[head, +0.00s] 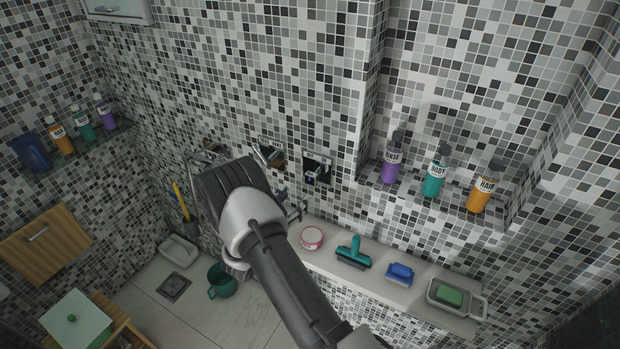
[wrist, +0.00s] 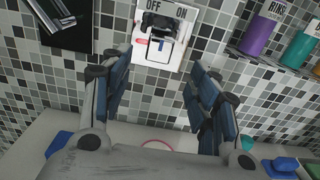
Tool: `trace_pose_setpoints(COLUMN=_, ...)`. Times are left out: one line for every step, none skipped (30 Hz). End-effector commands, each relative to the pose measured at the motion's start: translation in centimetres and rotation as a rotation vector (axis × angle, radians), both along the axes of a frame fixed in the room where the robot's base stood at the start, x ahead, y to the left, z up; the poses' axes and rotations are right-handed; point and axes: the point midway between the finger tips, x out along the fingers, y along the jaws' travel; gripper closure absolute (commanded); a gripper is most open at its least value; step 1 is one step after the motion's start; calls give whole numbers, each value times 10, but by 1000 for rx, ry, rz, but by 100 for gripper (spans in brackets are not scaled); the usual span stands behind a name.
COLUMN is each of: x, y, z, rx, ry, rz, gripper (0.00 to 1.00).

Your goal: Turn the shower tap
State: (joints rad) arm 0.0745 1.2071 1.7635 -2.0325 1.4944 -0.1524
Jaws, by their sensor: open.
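In the wrist view a white wall plate (wrist: 184,60) marked OFF and ON carries the tap handle (wrist: 160,22), dark with a pale lower part. My gripper (wrist: 160,70) is open, its blue-padded fingers to the left and right below the plate. Nothing is between the fingers, and I see no contact with the handle. In the head view my wrist hides most of my gripper (head: 290,198). Small wall fittings show just beyond it, one in a dark square (head: 317,168) and one to its left (head: 270,154); their settings are too small to read.
A ledge (head: 385,262) below holds a pink-rimmed tub (head: 312,238), a teal squeegee (head: 354,253), a blue brush (head: 399,273) and a soap dish (head: 460,310). Bottles stand on a wall niche (head: 405,187) at right. A black panel (wrist: 60,25) is left of the plate.

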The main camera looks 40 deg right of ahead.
Motion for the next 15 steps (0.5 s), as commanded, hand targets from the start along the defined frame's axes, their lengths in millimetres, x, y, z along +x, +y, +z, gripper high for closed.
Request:
trace_pose_setpoints(x=3, y=-12, z=0, rx=-1, ry=-2, rz=-4, gripper=45)
trace_pose_setpoints(x=6, y=-19, z=0, rx=-1, ry=-1, rz=-6, gripper=45)
trace_pose_setpoints(x=9, y=-26, z=0, rx=0, ry=-1, rz=-4, gripper=45)
trace_pose_setpoints(x=11, y=-33, z=0, rx=-1, ry=-1, rz=-5, gripper=45)
trace_pose_setpoints(x=14, y=-39, z=0, rx=-1, ry=-1, rz=-5, gripper=45)
trace_pose_setpoints(x=17, y=-47, z=0, rx=-1, ry=0, rz=-5, gripper=45)
trace_pose_setpoints(x=20, y=-53, z=0, rx=1, ry=-2, rz=-5, gripper=45)
trace_pose_setpoints(x=22, y=-59, z=0, rx=-1, ry=-1, rz=-4, gripper=45)
trace_pose_setpoints(x=26, y=-67, z=0, rx=-1, ry=-2, rz=-5, gripper=45)
trace_pose_setpoints(x=28, y=-72, z=0, rx=0, ry=-1, rz=-4, gripper=45)
trace_pose_setpoints(x=30, y=-77, z=0, rx=0, ry=-2, rz=-4, gripper=45)
trace_pose_setpoints(x=33, y=-83, z=0, rx=-1, ry=-1, rz=-4, gripper=45)
trace_pose_setpoints(x=35, y=-88, z=0, rx=-1, ry=0, rz=-4, gripper=45)
trace_pose_setpoints(x=36, y=-92, z=0, rx=0, ry=0, rz=-3, gripper=45)
trace_pose_setpoints(x=39, y=-97, z=-1, rx=0, ry=0, rz=-2, gripper=45)
